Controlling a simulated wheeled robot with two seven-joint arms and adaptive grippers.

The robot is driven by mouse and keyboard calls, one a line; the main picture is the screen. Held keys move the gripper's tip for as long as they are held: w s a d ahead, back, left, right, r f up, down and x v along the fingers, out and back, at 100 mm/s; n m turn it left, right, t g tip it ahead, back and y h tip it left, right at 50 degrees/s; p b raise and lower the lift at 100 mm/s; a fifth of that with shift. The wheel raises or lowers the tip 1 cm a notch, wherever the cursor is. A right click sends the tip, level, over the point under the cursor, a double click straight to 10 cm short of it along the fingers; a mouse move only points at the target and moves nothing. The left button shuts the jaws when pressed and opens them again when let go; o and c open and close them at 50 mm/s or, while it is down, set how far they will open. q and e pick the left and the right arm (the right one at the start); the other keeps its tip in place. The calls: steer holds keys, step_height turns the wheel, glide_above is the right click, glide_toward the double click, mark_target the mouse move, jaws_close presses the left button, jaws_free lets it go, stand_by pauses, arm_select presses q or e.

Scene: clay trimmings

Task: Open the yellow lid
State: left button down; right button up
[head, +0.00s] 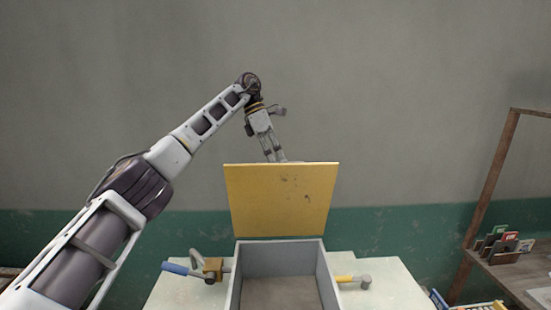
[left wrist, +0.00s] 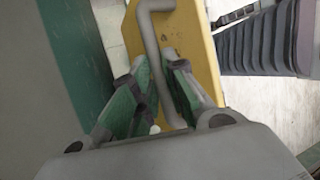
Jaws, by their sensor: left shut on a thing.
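The yellow lid (head: 282,200) stands about upright at the back edge of the grey box (head: 232,275), which is open and looks empty in the part I see. My left gripper (head: 276,157) reaches down behind the lid's top edge, and its fingertips are hidden there. In the left wrist view, the lid (left wrist: 203,65) carries a grey bent bar handle (left wrist: 150,38). The left gripper's fingers (left wrist: 162,65) are shut on this handle, one on each side. My right gripper is not in view.
The box stands on a pale table (head: 385,285). A blue-handled tool (head: 175,268) lies left of the box and a yellow-handled tool (head: 353,281) right of it. A wooden shelf (head: 505,275) with small cards stands at the right. The wall behind is bare.

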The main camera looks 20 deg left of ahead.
arm_select(q)
steer(key=shift+w+a+f, duration=0.1)
steer(key=shift+a+f, duration=0.05)
steer(key=shift+f, duration=0.5)
steer(key=c, duration=1.7)
jaws_free()
steer(key=shift+c, duration=0.2)
steer(key=shift+o, duration=1.1)
steer(key=shift+w, duration=0.2)
steer(key=shift+o, duration=0.3)
steer(key=shift+w+a+f, duration=0.1)
steer(key=shift+w, duration=0.25)
steer(key=shift+s+r, duration=0.3)
steer(key=shift+s, duration=0.05)
